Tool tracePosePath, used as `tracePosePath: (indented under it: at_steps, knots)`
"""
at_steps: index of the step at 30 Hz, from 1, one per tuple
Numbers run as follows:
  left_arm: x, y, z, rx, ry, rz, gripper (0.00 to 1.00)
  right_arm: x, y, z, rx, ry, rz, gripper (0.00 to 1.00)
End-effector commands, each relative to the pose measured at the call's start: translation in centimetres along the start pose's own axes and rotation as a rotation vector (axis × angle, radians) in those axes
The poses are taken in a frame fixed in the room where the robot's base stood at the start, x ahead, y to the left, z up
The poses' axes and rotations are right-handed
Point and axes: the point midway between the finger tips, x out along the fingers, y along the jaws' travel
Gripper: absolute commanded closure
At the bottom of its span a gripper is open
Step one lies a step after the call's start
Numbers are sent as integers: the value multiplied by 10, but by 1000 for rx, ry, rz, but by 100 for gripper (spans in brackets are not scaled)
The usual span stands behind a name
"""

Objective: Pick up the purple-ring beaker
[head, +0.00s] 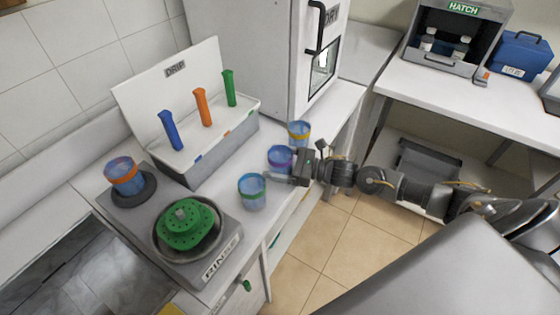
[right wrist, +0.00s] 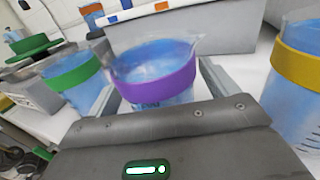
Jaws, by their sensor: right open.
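The purple-ring beaker (head: 280,158) stands on the white counter between the green-ring beaker (head: 252,191) and the yellow-ring beaker (head: 299,133). It holds blue liquid. My right gripper (head: 292,172) reaches in from the right, low at the beaker's near side. In the right wrist view the purple-ring beaker (right wrist: 155,82) is between the two open fingers, with the green-ring beaker (right wrist: 75,80) to the left and the yellow-ring beaker (right wrist: 297,80) to the right. The fingertips are partly hidden behind the beaker. My left gripper is not in view.
An orange-ring beaker (head: 124,175) stands on a dark round pad at the left. The rinse station (head: 222,262) holds a green perforated piece (head: 187,224). The drip box (head: 220,149) with blue, orange and green handles stands behind the beakers. A white cabinet (head: 250,50) rises at the back.

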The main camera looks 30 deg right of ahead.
Motion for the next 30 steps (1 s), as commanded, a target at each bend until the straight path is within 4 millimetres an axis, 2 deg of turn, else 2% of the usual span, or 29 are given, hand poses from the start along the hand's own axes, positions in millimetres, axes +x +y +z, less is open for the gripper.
tracePosePath:
  at_steps: [4,15,25,30]
  knots:
    - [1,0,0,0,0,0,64,0,0,-1,0,0,0,15]
    - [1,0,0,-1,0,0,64,0,0,0,0,0,0,64]
    - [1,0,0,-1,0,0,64,0,0,3,0,-1,0,64]
    - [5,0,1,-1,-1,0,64,0,-1,18,-4,-3,1,64]
